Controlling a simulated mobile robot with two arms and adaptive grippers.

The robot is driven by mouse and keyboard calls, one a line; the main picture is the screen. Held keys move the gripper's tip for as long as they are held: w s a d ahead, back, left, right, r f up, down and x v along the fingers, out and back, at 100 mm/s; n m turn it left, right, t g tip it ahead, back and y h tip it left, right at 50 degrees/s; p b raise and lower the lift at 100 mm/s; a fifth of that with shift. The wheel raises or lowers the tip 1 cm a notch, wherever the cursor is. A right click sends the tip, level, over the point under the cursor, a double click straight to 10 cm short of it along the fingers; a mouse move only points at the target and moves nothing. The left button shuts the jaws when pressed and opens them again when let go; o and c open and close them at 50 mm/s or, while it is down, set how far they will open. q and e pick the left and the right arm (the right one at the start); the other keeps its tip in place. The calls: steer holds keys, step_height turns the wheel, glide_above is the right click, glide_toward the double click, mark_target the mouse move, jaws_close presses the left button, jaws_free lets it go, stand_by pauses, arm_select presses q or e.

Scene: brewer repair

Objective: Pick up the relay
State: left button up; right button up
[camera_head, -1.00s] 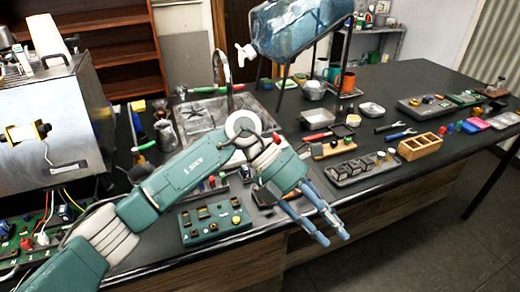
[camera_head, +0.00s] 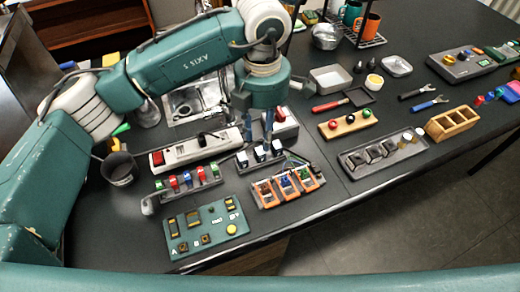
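My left gripper (camera_head: 260,142) points straight down over a small dark tray of cube-like parts with pale tops (camera_head: 261,153). Its two blue fingers look apart, with a gap between them. The fingertips are at or just above these parts; contact cannot be told. These small block parts may be the relays, but no label is readable. In front of them is a rack of orange modules (camera_head: 288,186) with blue and green parts and wires. My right gripper is not in view.
A green board (camera_head: 206,228) lies at the front edge, with a row of coloured clips (camera_head: 186,181) behind it. A white power strip (camera_head: 195,149) lies left of the gripper. A grey block tray (camera_head: 383,152) and wooden box (camera_head: 452,122) stand to the right.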

mark_target(260, 150)
arm_select(q)
steer(key=shift+f, duration=0.35)
steer(key=f+p, duration=0.2)
steer(key=f, duration=0.1)
steer(key=f+p, duration=0.1)
steer(key=f, duration=0.1)
steer(key=shift+a, duration=0.25)
steer(key=shift+f, duration=0.2)
steer(key=shift+w, duration=0.1)
steer(key=shift+c, duration=1.3)
jaws_close()
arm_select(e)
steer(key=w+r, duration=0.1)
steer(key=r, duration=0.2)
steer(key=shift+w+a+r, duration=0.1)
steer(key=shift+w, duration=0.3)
